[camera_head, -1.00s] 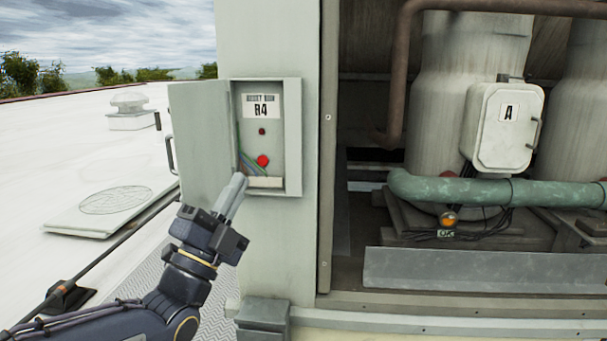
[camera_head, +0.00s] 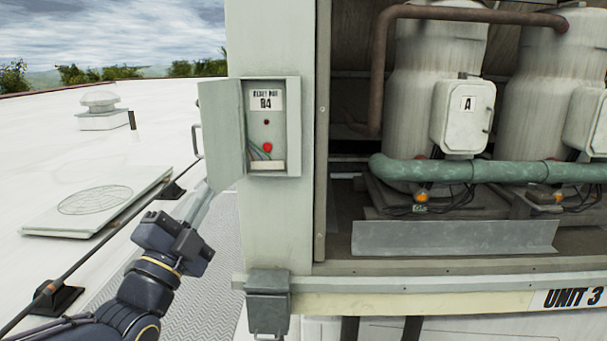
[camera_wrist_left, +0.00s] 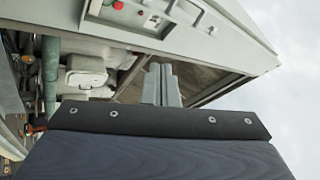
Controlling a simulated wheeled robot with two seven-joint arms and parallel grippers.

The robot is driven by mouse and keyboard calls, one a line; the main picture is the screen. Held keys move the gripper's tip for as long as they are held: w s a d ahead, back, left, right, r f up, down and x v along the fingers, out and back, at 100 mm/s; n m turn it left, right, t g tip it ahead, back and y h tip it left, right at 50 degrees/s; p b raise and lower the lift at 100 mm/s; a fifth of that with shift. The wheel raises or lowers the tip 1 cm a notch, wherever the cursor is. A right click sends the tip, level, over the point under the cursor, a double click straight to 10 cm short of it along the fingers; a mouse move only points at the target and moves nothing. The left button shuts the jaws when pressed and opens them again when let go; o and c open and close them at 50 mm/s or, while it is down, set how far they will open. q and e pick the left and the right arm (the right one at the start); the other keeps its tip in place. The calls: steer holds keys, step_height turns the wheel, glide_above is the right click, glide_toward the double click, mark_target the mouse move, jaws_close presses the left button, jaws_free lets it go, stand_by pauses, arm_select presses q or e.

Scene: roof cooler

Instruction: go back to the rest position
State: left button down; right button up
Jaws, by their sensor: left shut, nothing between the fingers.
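My left gripper (camera_head: 200,202) is in the lower left of the head view, its fingers shut together with nothing between them. Its fingers (camera_wrist_left: 161,84) also show in the left wrist view, pointing away from the camera. The fingertips are just below the open door (camera_head: 221,133) of the reset box; I cannot tell the exact gap in depth. My right gripper is not in view.
The cooler's open bay holds grey compressors with a white box marked A (camera_head: 462,115) and a green pipe (camera_head: 470,170). A grey box (camera_head: 268,303) hangs below the post. A cable (camera_head: 120,232) runs over the white roof at left. The roof beyond is mostly open.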

arm_select(q)
steer(key=s+a+f+n+g+y+p, duration=0.65)
steer(key=s+f+n+g, duration=0.25)
steer(key=f+n, duration=0.25)
steer(key=s+d+f+n+g+h+p, duration=0.1)
steer(key=s+f+n+g, duration=0.3)
steer(key=s, duration=0.4)
steer(key=s+d+f+n+g+h+p, duration=0.1)
steer(key=s+f+n+g, duration=0.3)
steer(key=s, duration=0.4)
steer(key=shift+s+d+f, duration=0.15)
steer(key=shift+s+d, duration=0.05)
steer(key=shift+s, duration=0.05)
